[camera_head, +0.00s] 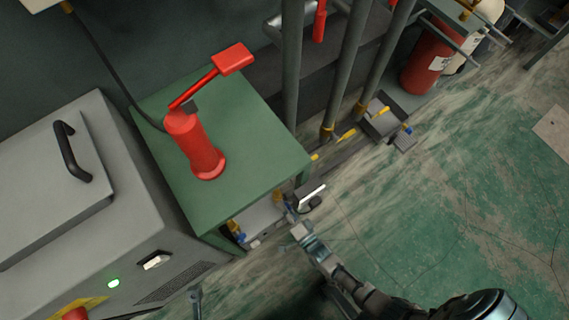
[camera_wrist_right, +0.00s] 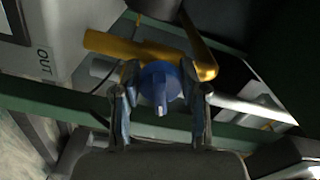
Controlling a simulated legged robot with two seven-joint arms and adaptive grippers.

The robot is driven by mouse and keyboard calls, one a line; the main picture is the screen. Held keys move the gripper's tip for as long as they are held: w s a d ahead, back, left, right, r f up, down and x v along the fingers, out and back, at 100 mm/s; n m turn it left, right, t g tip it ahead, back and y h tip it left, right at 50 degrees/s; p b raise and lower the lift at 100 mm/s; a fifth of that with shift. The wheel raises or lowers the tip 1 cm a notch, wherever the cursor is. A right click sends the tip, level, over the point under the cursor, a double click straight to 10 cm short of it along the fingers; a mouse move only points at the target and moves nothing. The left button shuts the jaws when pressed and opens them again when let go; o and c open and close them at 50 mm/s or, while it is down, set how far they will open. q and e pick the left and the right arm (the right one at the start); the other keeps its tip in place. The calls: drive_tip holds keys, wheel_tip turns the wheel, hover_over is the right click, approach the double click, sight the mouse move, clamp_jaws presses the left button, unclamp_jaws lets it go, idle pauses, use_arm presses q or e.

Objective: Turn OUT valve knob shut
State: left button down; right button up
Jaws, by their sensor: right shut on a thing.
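The OUT valve knob (camera_wrist_right: 160,84) is blue, with a raised grip bar, and shows in the middle of the right wrist view. Its brass pipe (camera_wrist_right: 135,48) runs behind it. The OUT label (camera_wrist_right: 44,62) is on the pale panel at the left. My right gripper (camera_wrist_right: 161,98) is shut on the blue knob, one finger on each side. In the head view my right gripper (camera_head: 298,228) reaches in from the lower right to the unit under the green table. There the gripped knob is mostly hidden. A small grey piece (camera_head: 195,298) at the bottom edge may be my left gripper.
A green table (camera_head: 255,150) with a red hand pump (camera_head: 194,142) stands above the valve unit (camera_head: 260,217). A grey machine (camera_head: 110,220) is at the left. Upright grey pipes (camera_head: 343,75) and a red cylinder (camera_head: 428,60) stand behind. The floor at right is clear.

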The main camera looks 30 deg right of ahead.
drive_tip(key=shift+d+f+n, duration=0.1)
drive_tip(key=shift+d+n, duration=0.2)
drive_tip(key=shift+n, duration=0.9)
drive_tip(key=o, duration=1.1)
drive_tip(key=shift+s, duration=0.1)
drive_tip(key=shift+o, duration=0.2)
drive_tip(key=shift+s, duration=0.1)
drive_tip(key=s, duration=0.7)
